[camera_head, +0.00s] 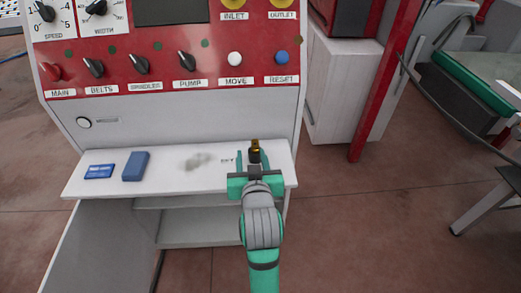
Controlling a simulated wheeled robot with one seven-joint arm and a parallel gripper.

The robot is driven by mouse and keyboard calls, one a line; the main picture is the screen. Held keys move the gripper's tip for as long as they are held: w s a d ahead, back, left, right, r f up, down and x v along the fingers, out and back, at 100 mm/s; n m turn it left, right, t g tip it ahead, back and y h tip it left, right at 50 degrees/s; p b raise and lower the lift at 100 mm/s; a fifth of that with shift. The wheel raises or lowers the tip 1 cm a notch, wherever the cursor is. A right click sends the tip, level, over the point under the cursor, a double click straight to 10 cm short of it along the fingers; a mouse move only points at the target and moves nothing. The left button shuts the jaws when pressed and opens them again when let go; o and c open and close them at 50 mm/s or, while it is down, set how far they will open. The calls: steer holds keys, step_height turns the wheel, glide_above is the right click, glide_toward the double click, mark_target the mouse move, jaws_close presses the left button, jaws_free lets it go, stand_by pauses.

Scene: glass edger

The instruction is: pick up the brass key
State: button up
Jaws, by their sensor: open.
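The brass key (255,144) shows as a small brass-coloured piece with a dark part below it, near the right end of the white shelf of the machine. My gripper (253,158) is open, with its teal fingers pointing away from me at the shelf. The key appears between or just beyond the fingertips; I cannot tell whether they touch it. The lower part of the key is partly hidden by my gripper.
The red control panel (120,75) with knobs rises behind. A red post (378,100) stands at right.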

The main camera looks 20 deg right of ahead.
mark_target(256, 146)
steer(key=w+d, duration=0.1)
steer(key=w, duration=0.1)
steer(key=w+d+f, duration=0.1)
steer(key=w+d, duration=0.1)
steer(key=shift+f, duration=0.15)
steer(key=shift+x, duration=3)
jaws_close()
